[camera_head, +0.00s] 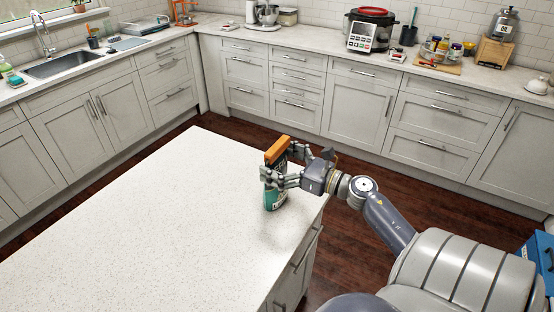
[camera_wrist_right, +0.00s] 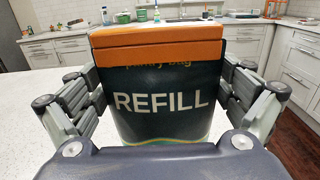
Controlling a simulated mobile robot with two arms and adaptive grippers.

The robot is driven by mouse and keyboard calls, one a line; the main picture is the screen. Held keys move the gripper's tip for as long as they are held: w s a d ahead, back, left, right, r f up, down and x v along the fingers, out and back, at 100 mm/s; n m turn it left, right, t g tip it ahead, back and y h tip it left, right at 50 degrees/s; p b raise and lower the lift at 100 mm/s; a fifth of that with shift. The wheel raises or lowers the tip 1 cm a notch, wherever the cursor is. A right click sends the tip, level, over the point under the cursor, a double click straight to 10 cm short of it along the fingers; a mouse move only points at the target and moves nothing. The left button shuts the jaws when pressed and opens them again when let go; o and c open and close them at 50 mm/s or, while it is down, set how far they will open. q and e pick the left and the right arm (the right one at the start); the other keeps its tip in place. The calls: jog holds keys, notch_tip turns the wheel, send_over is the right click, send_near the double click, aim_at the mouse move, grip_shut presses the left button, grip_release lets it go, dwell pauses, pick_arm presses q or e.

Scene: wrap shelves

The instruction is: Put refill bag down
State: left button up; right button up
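The refill bag (camera_head: 277,176) has an orange top, a dark body and a teal lower part. It is upright near the right edge of the white island top (camera_head: 150,220). My right gripper (camera_head: 275,179) is shut on the bag from the right, with fingers on both sides of it. In the right wrist view the bag (camera_wrist_right: 160,105) shows the word REFILL between my finger pads (camera_wrist_right: 160,88). Its base is at or just above the island top; I cannot tell if it touches. My left gripper is not in view.
The rest of the island top is clear. A sink (camera_head: 66,65) lies in the left counter. The back counter holds a stand mixer (camera_head: 266,14), a red-lidded cooker (camera_head: 370,27) and several jars. Dark wood floor (camera_head: 370,165) separates the island from the cabinets.

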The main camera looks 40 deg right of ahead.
jog(key=shift+r, duration=0.1)
dwell(0.3)
jog(key=shift+s, duration=0.2)
jog(key=b+v, duration=0.4)
jog(key=v, duration=0.7)
jog(key=shift+s+b, duration=0.3)
jog(key=shift+b, duration=0.05)
jog(key=shift+s+d, duration=0.1)
jog(key=shift+d, duration=0.1)
